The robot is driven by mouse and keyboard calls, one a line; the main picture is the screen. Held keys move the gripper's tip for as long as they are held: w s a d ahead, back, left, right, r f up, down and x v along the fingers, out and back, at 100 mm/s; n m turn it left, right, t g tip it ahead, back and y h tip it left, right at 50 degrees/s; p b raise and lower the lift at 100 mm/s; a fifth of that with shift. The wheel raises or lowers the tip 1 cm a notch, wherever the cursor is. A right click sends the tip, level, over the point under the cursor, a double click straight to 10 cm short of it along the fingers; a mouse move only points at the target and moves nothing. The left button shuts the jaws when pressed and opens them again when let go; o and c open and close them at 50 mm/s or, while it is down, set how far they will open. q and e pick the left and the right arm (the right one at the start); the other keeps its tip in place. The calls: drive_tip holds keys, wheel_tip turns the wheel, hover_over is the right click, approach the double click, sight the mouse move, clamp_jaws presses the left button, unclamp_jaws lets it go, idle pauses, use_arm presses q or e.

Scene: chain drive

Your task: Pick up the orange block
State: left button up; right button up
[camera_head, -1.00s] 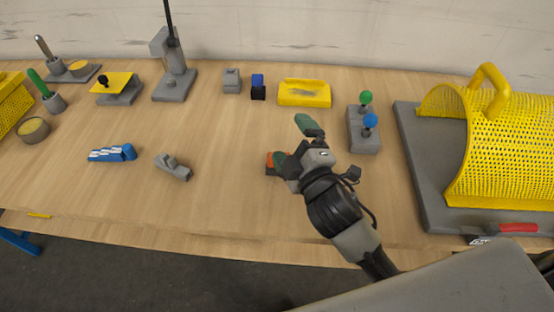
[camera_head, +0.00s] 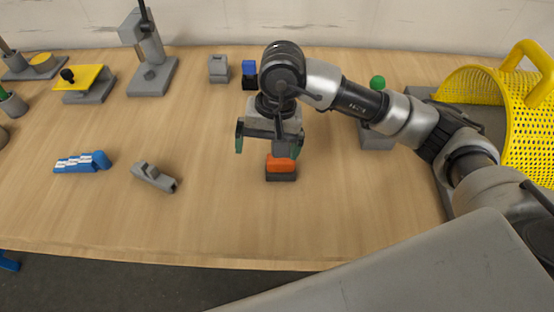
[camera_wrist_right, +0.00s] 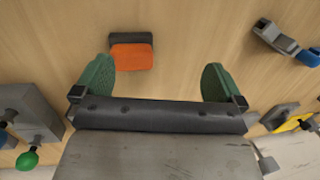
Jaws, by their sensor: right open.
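The orange block (camera_head: 280,164) lies on the wooden table, in front of my right gripper in the head view, with a dark grey part (camera_head: 281,177) against its near side. My right gripper (camera_head: 268,148) is open and empty, pointing down, its green fingers apart. In the right wrist view the orange block (camera_wrist_right: 131,57) lies beyond the fingertips of the right gripper (camera_wrist_right: 158,72), nearer the left finger than the middle. It is not between the fingers. My left gripper is in no view.
A blue part (camera_head: 82,162) and a grey stepped block (camera_head: 154,177) lie to the left. A blue-and-black block (camera_head: 249,73) and a small grey block (camera_head: 219,69) stand behind. A yellow perforated guard (camera_head: 525,115) is at right. The table's front middle is clear.

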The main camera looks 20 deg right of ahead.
sight(281, 162)
drive_tip(key=d, duration=0.1)
drive_tip(key=w+d+h, duration=0.1)
drive_tip(key=d+h, duration=0.1)
drive_tip(key=shift+w+d+r+t, duration=0.1)
drive_tip(key=shift+w+d+t, duration=0.05)
drive_tip(key=shift+w+t, duration=0.2)
wheel_tip(281, 162, down, 5)
drive_tip(key=shift+r, duration=0.2)
drive_tip(key=shift+w+d+f+p, duration=0.1)
drive_tip(key=shift+f+p, duration=0.15)
drive_tip(key=shift+f, duration=1.25)
drive_tip(key=shift+w+f+p, duration=0.1)
drive_tip(key=shift+f+p, duration=0.15)
drive_tip(key=shift+f, duration=1.2)
drive_tip(key=c, duration=1)
drive_tip(key=shift+r, duration=0.15)
